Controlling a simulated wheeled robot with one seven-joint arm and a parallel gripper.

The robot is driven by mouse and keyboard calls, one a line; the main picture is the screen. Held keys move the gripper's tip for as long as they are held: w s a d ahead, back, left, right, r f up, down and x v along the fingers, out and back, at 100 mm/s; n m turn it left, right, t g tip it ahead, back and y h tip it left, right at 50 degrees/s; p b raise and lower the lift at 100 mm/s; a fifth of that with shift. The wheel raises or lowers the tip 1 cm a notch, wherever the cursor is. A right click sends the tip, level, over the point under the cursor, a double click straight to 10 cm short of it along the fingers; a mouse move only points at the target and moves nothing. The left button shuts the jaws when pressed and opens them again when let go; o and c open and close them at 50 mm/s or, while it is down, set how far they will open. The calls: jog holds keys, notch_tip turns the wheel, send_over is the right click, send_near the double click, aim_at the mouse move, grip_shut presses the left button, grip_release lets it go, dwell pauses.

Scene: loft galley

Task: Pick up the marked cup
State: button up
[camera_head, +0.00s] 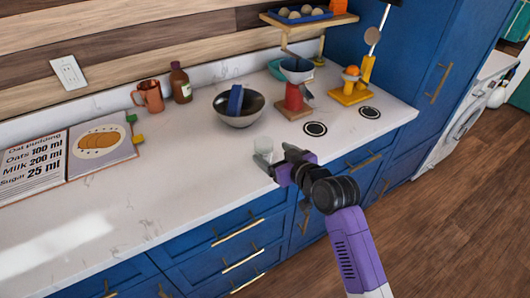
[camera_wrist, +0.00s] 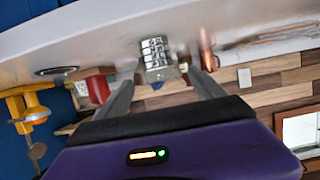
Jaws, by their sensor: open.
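The marked cup, a small clear cup (camera_head: 264,145), stands on the white counter near its front edge. In the wrist view the cup (camera_wrist: 157,53) shows dark graduation marks on its side and appears upside down, as that view is inverted. My gripper (camera_head: 276,157) is open at the counter edge, its fingers pointing toward the cup. In the wrist view the two fingers of my gripper (camera_wrist: 162,78) lie on either side of the cup, with the cup around or just beyond the fingertips. I cannot tell if either finger touches it.
Behind the cup are a dark bowl (camera_head: 254,108) with a blue block, a red stand (camera_head: 294,98) with a bowl on top, a brown mug (camera_head: 149,96) and a bottle (camera_head: 180,84). A yellow stand (camera_head: 349,97) is at right. An open recipe book (camera_head: 98,148) lies left.

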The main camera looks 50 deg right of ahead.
aim_at(263, 147)
jog(key=p+x, duration=0.1)
jog(key=x, duration=0.5)
jog(key=shift+w+d, duration=0.15)
jog(key=shift+w, duration=0.1)
jog(key=c, duration=1.5)
